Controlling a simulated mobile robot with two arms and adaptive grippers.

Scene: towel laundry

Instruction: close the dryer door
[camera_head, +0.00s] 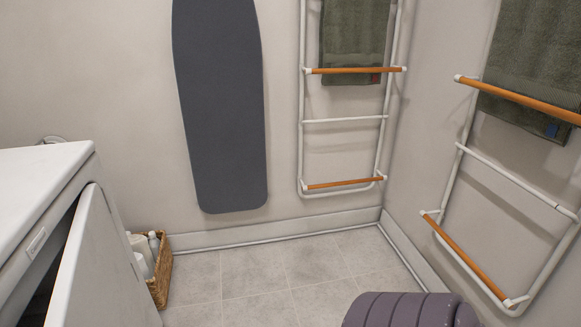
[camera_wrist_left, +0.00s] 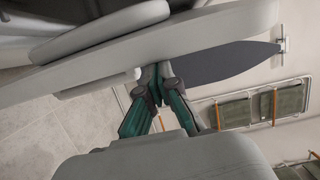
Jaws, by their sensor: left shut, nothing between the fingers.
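The white dryer (camera_head: 40,180) stands at the left edge in the head view. Its door (camera_head: 95,270) is ajar, with a dark gap between the door and the body. In the left wrist view a large pale panel (camera_wrist_left: 215,35), which looks like the door, slants across the upper part. My left gripper (camera_wrist_left: 158,75) has teal fingers and is shut and empty, its tips at the lower edge of that panel. I cannot tell whether they touch it. Neither gripper shows in the head view.
A wicker basket (camera_head: 160,278) with white bottles stands on the floor beside the door. A purple ribbed object (camera_head: 400,310) is at the bottom. An ironing board (camera_head: 220,110) and towel racks (camera_head: 345,120) are along the walls. The middle tile floor (camera_head: 260,265) is clear.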

